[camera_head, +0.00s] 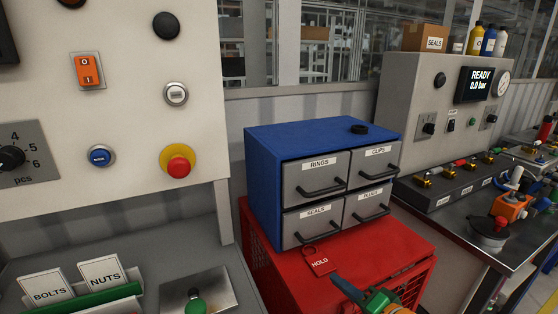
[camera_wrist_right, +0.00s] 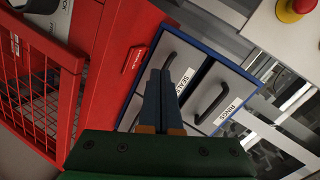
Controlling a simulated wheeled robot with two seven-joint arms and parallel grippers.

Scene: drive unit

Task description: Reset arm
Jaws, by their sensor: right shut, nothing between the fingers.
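My right gripper (camera_head: 338,281) comes in at the bottom of the head view, in front of the blue drawer cabinet (camera_head: 262,180). Its blue fingers are shut together with nothing between them, and it also shows in the right wrist view (camera_wrist_right: 159,76). There the fingers overlap the cabinet's drawer fronts in the picture; I cannot tell the distance. The cabinet's drawers, labelled RINGS, CLIPS, SEALS and PLUGS, look closed. My left gripper is not in view.
The cabinet stands on a red mesh-sided crate (camera_head: 400,252). A red HOLD tag (camera_head: 319,262) lies on the crate by the cabinet. A control panel (camera_head: 130,140) stands left; a cluttered bench (camera_head: 452,215) stands right.

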